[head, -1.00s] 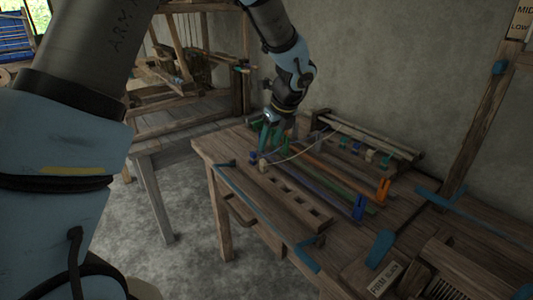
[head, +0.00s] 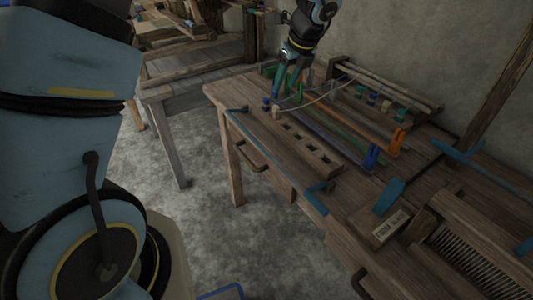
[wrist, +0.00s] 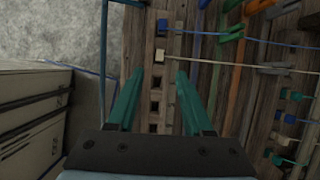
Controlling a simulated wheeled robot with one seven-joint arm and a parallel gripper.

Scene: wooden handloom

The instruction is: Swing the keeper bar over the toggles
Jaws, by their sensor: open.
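A pale wooden bar with a row of square holes (head: 305,147), which looks like the keeper bar, lies along the bench's front part. In the wrist view the bar (wrist: 156,101) runs between my finger outlines. A cream block (wrist: 162,57) and a blue block (wrist: 163,26) sit near its far end. Beside it lie coloured strips with upright clips, perhaps the toggles: a blue clip (head: 371,157) and an orange clip (head: 397,139). My gripper (head: 281,96), with green fingers, is open and empty above the bar's far end. It also shows in the wrist view (wrist: 157,78). Contact is not visible.
A wooden rack with rods (head: 385,85) stands at the bench's back. A cord crosses the strips. Blue brackets (head: 389,196) and a labelled plate (head: 391,226) lie near right. A grey side table (head: 175,92) stands left.

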